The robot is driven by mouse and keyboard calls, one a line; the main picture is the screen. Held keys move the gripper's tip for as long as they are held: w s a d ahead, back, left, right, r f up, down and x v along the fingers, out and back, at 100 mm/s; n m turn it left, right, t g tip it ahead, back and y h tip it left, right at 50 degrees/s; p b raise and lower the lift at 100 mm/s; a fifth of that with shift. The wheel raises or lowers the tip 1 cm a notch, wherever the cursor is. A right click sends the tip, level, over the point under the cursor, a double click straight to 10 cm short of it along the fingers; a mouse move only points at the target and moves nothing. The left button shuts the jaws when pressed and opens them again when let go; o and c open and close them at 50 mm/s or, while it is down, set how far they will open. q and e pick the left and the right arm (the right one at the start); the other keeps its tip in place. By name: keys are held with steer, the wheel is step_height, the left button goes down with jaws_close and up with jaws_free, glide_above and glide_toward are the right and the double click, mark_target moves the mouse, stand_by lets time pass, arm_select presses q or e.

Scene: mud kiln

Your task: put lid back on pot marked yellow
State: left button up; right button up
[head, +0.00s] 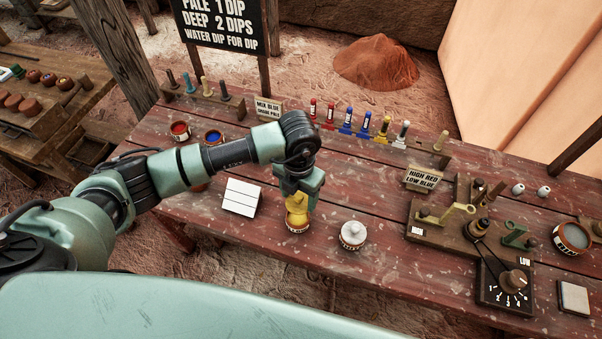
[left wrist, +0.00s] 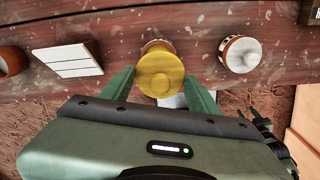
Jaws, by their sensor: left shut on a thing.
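The yellow lid (head: 298,204) is between the fingers of my left gripper (head: 299,196), which points down and is shut on it. Directly under the lid is a small pot (head: 297,226) with a pale, marked band, near the table's front edge. I cannot tell whether the lid rests on the rim or is just above it. In the left wrist view the round yellow lid (left wrist: 160,73) hides most of the pot (left wrist: 157,45). My right gripper is not in view.
A white-lidded pot (head: 353,236) stands to the right, and a white folded card (head: 241,198) to the left. Open red (head: 180,130) and blue (head: 213,137) paint pots are farther back. A wooden lever device (head: 470,225) occupies the right side. The tabletop behind the white-lidded pot is clear.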

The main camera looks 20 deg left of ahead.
mark_target(298, 205)
arm_select(q)
steer(key=shift+a+f+b, duration=0.25)
steer(key=shift+f+b, duration=0.4)
steer(key=shift+f, duration=0.4)
step_height(298, 205, down, 3)
steer(key=shift+d+r+b, duration=0.1)
steer(key=shift+r+b, duration=0.05)
steer(key=shift+b, duration=0.8)
steer(key=shift+f+b, duration=0.4)
steer(key=shift+f, duration=0.3)
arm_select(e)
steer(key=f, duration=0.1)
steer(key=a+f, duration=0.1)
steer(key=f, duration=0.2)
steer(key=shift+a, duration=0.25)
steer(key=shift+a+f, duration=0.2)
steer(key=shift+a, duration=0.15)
arm_select(q)
steer(key=shift+f+b, duration=0.15)
steer(key=shift+b, duration=0.4)
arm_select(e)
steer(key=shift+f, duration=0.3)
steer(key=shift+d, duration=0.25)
arm_select(q)
steer(key=shift+f+b, duration=0.5)
steer(key=shift+b, duration=0.15)
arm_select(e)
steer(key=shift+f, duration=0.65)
